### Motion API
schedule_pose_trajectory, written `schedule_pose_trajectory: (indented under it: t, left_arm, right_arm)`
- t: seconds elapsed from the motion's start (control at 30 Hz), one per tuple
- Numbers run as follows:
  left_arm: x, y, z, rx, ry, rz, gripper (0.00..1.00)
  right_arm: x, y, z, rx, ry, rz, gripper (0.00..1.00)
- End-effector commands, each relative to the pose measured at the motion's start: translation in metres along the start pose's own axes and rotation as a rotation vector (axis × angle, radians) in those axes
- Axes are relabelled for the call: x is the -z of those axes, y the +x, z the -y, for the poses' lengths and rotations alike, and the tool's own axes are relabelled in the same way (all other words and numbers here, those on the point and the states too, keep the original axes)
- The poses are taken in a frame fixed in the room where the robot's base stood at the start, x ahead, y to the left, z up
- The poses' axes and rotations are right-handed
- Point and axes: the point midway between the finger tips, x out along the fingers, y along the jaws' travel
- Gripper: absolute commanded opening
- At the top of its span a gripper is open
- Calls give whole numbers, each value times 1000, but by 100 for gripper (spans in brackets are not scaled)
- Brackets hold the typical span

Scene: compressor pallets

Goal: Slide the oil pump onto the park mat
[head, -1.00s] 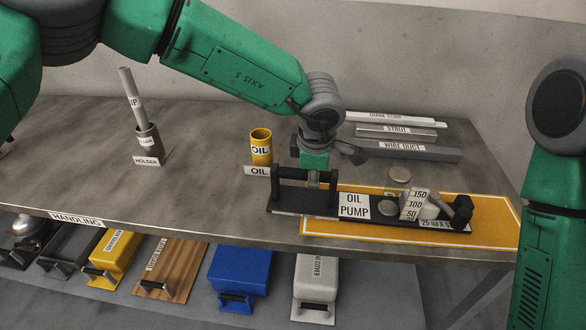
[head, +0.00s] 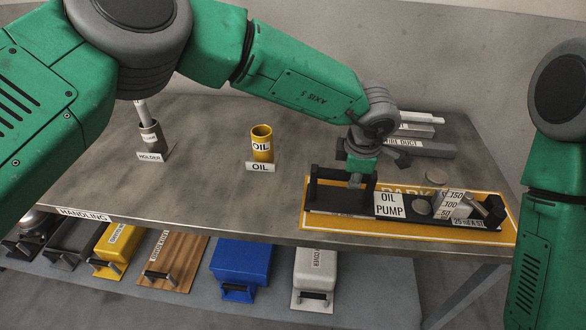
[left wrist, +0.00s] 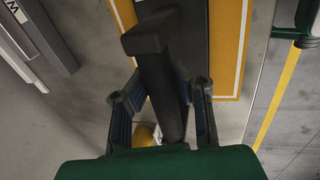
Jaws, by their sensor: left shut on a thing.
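The oil pump (head: 420,216) is a long black base with a handle frame at its left end, an OIL PUMP label and metal parts at its right. It lies on the yellow park mat (head: 340,236), its left end close to the mat's left edge. My left gripper (head: 356,180) is shut on the pump's black handle bar. In the left wrist view, the bar (left wrist: 165,95) runs between the fingers (left wrist: 160,108), with mat on both sides of the base. My right arm shows at the right edge; its gripper is out of view.
A yellow OIL cup (head: 262,140) and a holder (head: 151,138) stand left of the mat. A wire duct (head: 425,149) and other bars lie behind the pump. Several covers and boxes, one blue (head: 240,268), sit on the lower shelf.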

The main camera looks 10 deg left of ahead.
Motion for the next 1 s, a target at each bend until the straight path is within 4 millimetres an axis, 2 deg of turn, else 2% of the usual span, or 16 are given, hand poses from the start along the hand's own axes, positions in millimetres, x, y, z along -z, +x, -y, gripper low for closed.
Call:
schedule_pose_trajectory:
  t: [0.33,0.37,0.4,0.77,0.87,1.0]
  left_arm:
    - [-1,3,5,8,5,1,0]
    - [-1,4,5,8,5,1,25]
    - [-1,4,5,8,5,1,39]
    - [1,-2,3,2,2,1,39]
    - [1,-12,2,2,1,1,39]
    - [0,-39,1,0,2,1,39]
  right_arm:
    - [0,1,0,0,0,0,40]
    - [0,1,0,0,0,0,40]
    - [0,1,0,0,0,-1,40]
    - [-2,-1,1,-1,0,-3,40]
    - [-2,-1,1,-2,0,-3,40]
    - [-2,-1,1,-1,0,-3,40]
